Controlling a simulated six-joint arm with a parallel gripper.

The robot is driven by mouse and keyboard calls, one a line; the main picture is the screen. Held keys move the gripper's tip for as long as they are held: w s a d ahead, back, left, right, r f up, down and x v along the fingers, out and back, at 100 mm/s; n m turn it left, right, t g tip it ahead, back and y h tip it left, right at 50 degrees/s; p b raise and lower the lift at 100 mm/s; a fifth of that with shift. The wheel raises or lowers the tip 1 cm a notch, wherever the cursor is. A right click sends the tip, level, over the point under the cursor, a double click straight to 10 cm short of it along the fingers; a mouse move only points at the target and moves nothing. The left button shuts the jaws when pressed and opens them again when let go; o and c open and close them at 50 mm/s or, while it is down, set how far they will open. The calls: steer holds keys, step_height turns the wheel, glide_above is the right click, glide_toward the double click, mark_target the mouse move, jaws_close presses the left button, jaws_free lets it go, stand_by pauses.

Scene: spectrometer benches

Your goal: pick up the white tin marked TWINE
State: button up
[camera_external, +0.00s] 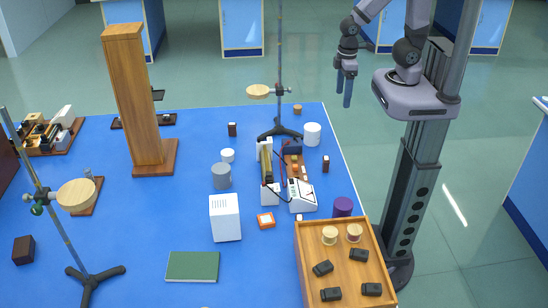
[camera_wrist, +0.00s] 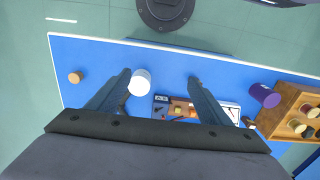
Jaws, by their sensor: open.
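A white tin (camera_external: 312,134) stands upright on the blue table near its right edge, beside the black foot of a retort stand. No TWINE marking can be read on it. A smaller white pot (camera_external: 228,155) stands further left, next to a grey tin (camera_external: 221,176). My gripper (camera_external: 348,90) is open and empty, raised beyond the table's right edge. In the wrist view, the white tin (camera_wrist: 140,80) shows well below my gripper (camera_wrist: 160,77), between the two fingers in the picture and nearer the left one.
Two retort stands (camera_external: 281,60) (camera_external: 52,225) and a tall wooden column (camera_external: 133,90) rise from the table. Instruments (camera_external: 300,194) stand left of centre of the tray's back.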

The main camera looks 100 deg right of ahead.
mark_target(317, 135)
steer(key=s+d+f+n+g+h+b, duration=0.45)
steer(key=d+f+n+h+b, duration=0.3)
steer(key=f+n+h, duration=0.3)
steer(key=w+a+f+n+t+h+b, duration=0.1)
steer(key=w+n+t, duration=0.2)
steer(key=t, duration=0.1)
steer(key=w+a+f+n+t+h+b, duration=0.1)
steer(key=w+f+n+t+h+b, duration=0.1)
steer(key=w+n+t, duration=0.1)
steer(key=w+a+f+n+t+h+b, duration=0.1)
steer(key=w+f+n+t+h+b, duration=0.1)
steer(key=n+t, duration=0.3)
steer(key=shift+w+f+n, duration=0.25)
steer(key=shift+w, duration=0.55)
steer(key=w+a+f+n+t+b, duration=0.1)
steer(key=t, duration=0.1)
steer(key=w+a+f+n+t+y+b, duration=0.1)
steer(key=f+n+t, duration=0.1)
steer(key=shift+w+a+f+n+y, duration=0.1)
steer(key=shift+a+f+n+y, duration=0.05)
steer(key=shift+a+n+y, duration=0.2)
steer(key=shift+w+a+f, duration=0.1)
steer(key=shift+a+f, duration=0.15)
steer(key=shift+x, duration=1.1)
steer(key=shift+d, duration=0.1)
